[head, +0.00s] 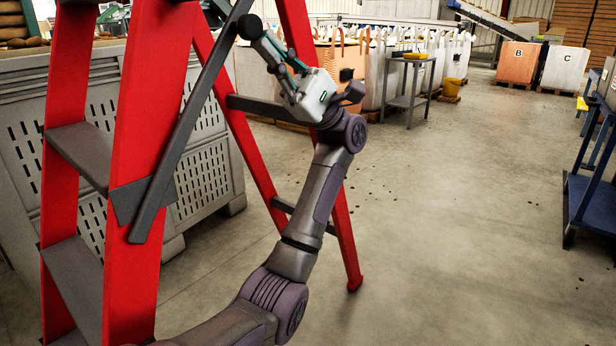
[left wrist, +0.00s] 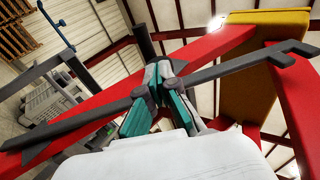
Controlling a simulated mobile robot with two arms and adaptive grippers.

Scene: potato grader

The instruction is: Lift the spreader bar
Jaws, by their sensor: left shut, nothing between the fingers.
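The spreader bar (head: 192,125) is a long dark grey bar on the red stepladder (head: 138,120). It slopes from a plate on the near red rail up and right to the top edge of the head view. My left gripper (head: 249,28) is close to the right of the bar's upper part, its fingers pointing up and left. In the left wrist view, the fingers (left wrist: 160,76) are shut with nothing between them. The bar (left wrist: 232,68) passes behind them from lower left to upper right; I cannot tell if they touch it. My right gripper is not in view.
A grey slotted crate (head: 205,150) stands behind the ladder. A blue cart (head: 592,195) stands at the right edge. The concrete floor between is mostly clear.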

